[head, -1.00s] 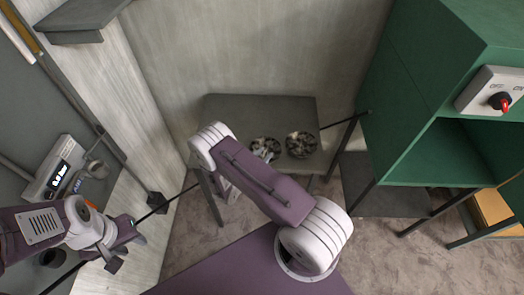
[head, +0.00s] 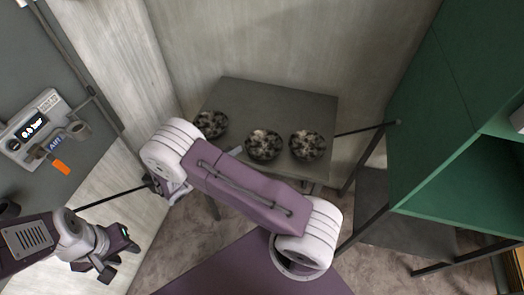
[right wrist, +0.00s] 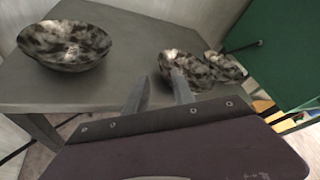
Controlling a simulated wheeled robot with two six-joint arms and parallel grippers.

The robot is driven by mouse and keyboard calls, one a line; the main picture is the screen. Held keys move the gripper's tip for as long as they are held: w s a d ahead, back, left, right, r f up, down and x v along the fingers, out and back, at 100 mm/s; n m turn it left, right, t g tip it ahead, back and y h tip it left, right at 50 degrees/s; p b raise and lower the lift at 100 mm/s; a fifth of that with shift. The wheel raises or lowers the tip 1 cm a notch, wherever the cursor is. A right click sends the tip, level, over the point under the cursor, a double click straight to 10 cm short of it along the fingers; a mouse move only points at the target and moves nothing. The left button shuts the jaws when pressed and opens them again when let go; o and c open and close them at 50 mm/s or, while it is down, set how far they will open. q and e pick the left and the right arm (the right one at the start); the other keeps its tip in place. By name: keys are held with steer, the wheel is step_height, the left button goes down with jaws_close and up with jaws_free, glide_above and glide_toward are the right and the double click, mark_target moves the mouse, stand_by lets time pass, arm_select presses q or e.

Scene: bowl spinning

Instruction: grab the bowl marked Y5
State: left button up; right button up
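Three dark, mottled bowls stand on a grey table (head: 285,99) in the head view: a left bowl (head: 211,124), a middle bowl (head: 263,145) and a right bowl (head: 307,146). I can read no Y5 mark on any. In the right wrist view, one bowl (right wrist: 65,45) stands alone at left, and two others, a nearer one (right wrist: 195,68) and a farther one (right wrist: 228,68), overlap at right. My right gripper (right wrist: 162,76) is open and empty, its right fingertip overlapping the nearer bowl; contact is unclear. My left gripper (head: 118,262) looks open and empty at lower left, away from the bowls.
A green cabinet (head: 450,130) stands right of the table. A grey panel with a small display device (head: 30,125) is at left. Pale walls close off the table's back and left. Bare tabletop lies behind the bowls.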

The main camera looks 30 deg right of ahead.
mark_target(252, 137)
steer(key=x, duration=0.4)
steer(key=shift+s+d+r+p, duration=0.15)
steer(key=shift+s+d+p, duration=0.05)
steer(key=shift+s+p, duration=0.15)
steer(key=shift+w+d, duration=0.2)
steer(key=shift+w, duration=0.05)
steer(key=p+x, duration=0.1)
steer(key=x, duration=0.3)
steer(key=shift+w, duration=0.1)
steer(key=shift+w+d+f, duration=0.15)
steer(key=shift+d+f, duration=0.05)
steer(key=shift+d, duration=0.2)
steer(key=shift+a+r, duration=0.1)
steer(key=shift+a, duration=0.05)
steer(key=c, duration=0.4)
jaws_close()
arm_select(q)
steer(key=shift+s+d+r, duration=0.1)
steer(key=shift+d+r, duration=0.05)
steer(key=shift+r, duration=0.4)
steer(key=shift+s+d+r, duration=0.1)
steer(key=shift+r, duration=0.4)
